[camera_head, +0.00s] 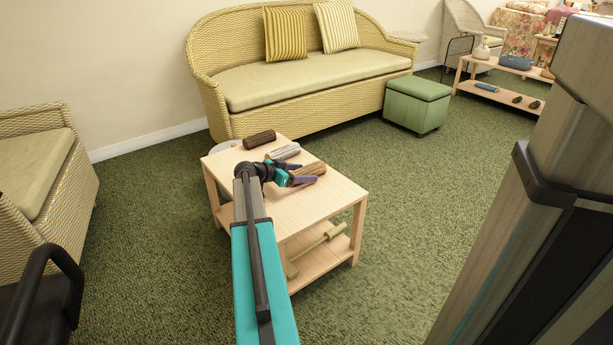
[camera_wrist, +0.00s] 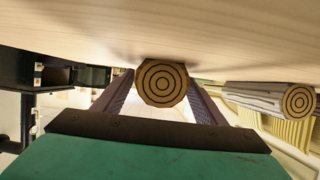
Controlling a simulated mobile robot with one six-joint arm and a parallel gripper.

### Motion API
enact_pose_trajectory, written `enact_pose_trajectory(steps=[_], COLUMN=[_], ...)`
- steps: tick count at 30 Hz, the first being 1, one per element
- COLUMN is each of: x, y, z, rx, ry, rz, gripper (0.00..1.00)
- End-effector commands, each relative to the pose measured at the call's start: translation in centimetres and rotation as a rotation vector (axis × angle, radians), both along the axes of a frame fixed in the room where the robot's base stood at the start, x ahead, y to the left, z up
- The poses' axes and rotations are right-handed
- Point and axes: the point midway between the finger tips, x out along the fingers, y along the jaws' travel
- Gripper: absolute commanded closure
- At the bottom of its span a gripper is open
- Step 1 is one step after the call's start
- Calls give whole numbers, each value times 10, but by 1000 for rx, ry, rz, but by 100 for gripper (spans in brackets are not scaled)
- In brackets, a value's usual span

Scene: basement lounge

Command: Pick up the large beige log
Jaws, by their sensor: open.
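The large beige log (camera_head: 313,168) lies on the light wooden table (camera_head: 320,195), near its right side. In the wrist view its ringed end (camera_wrist: 162,82) faces the camera, between the two purple fingers. My gripper (camera_head: 300,174) is open, low over the table, with one finger on each side of the log. In the wrist view the gripper (camera_wrist: 162,100) shows a gap between log and fingers; whether either finger touches it is hard to tell. The log's far part is hidden behind its end there.
A grey-white log (camera_head: 284,151) and a dark brown log (camera_head: 259,139) lie further back on the table. The grey log also shows right in the wrist view (camera_wrist: 260,94). A wooden mallet-like object (camera_head: 318,243) rests on the lower shelf. A wicker sofa (camera_head: 300,85) and green ottoman (camera_head: 417,103) stand behind.

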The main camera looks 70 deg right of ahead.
Motion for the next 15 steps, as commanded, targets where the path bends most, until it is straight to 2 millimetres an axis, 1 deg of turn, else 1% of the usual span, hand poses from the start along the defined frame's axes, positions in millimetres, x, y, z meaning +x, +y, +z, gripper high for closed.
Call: enact_pose_trajectory(steps=[13,14,15], x=[0,0,0], y=[0,0,0], z=[0,0,0], rx=[0,0,0], ry=[0,0,0], rz=[-1,-1,-1], gripper=[35,39,45])
